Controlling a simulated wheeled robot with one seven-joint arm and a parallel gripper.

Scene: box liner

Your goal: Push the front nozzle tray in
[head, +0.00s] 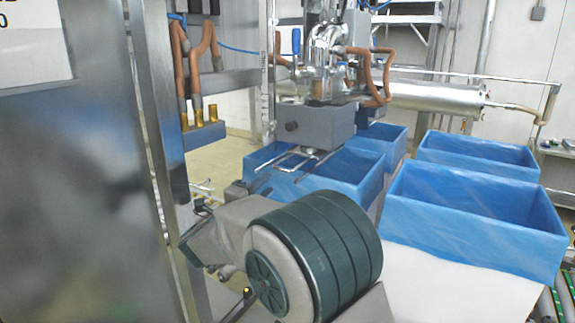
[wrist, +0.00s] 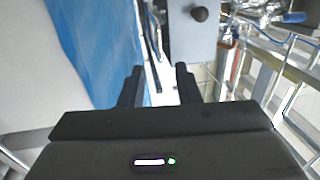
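In the head view my arm hides part of the area below the tray, and the fingertips are hard to make out.
Bent metal rods (head: 300,160) stick out below the tray, above a blue-lined box (head: 335,168). More blue-lined boxes (head: 470,215) stand to the right. A steel post (head: 160,130) and large metal panel (head: 70,190) stand close on the left. Brown hoses (head: 372,75) hang beside the nozzle.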

